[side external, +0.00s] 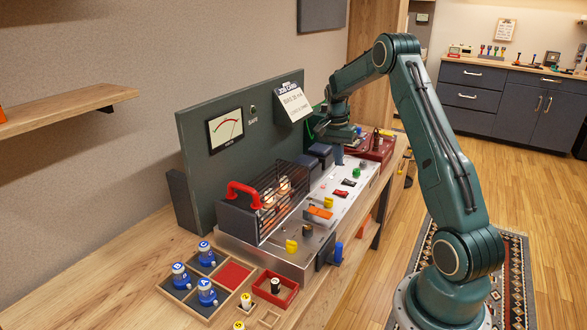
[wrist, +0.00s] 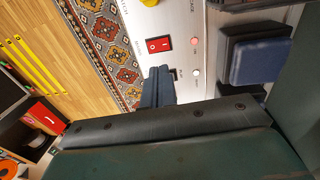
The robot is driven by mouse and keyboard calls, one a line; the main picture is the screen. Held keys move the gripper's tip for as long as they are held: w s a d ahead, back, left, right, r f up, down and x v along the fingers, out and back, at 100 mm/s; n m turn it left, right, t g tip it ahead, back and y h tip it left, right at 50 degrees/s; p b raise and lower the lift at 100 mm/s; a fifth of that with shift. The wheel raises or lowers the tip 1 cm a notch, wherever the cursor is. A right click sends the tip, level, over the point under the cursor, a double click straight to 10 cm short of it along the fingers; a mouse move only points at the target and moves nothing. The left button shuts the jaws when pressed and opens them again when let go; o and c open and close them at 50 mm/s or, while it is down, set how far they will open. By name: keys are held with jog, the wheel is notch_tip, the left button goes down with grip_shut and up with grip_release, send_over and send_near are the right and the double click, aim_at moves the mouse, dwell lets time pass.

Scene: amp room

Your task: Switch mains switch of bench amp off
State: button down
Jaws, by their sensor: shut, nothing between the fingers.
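The bench amp (side external: 323,189) is a long unit on the bench with a pale control panel, knobs and switches. In the wrist view its panel (wrist: 185,15) carries a red rocker switch (wrist: 158,44) with a white mark; I cannot read its label to confirm it is the mains switch. A small pinkish lamp (wrist: 195,42) sits beside it. My gripper (wrist: 157,72) is shut and empty, its fingertips over the panel edge near the red rocker, with a visible gap between them in the picture. My gripper (side external: 338,160) is over the amp's far end in the side view.
Dark blue blocks (side external: 321,152) stand behind the panel, close to my gripper. A wire cage (side external: 283,190) with glowing tubes and a red handle (side external: 245,193) stands at the near end. A patterned rug (wrist: 105,40) lies below the bench.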

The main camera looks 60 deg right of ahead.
aim_at(344, 192)
jog(key=shift+w+r, duration=0.15)
jog(key=shift+r, duration=0.95)
jog(key=shift+w+r, duration=0.1)
jog(key=shift+r, duration=0.95)
jog(key=shift+s, duration=0.1)
jog(key=shift+s+r, duration=0.15)
jog(key=shift+s, duration=0.4)
jog(key=f, duration=0.4)
jog(key=s+f, duration=0.1)
jog(key=f, duration=0.9)
jog(key=shift+s, duration=0.35)
jog(key=shift+s+f, duration=0.15)
jog(key=shift+f, duration=0.1)
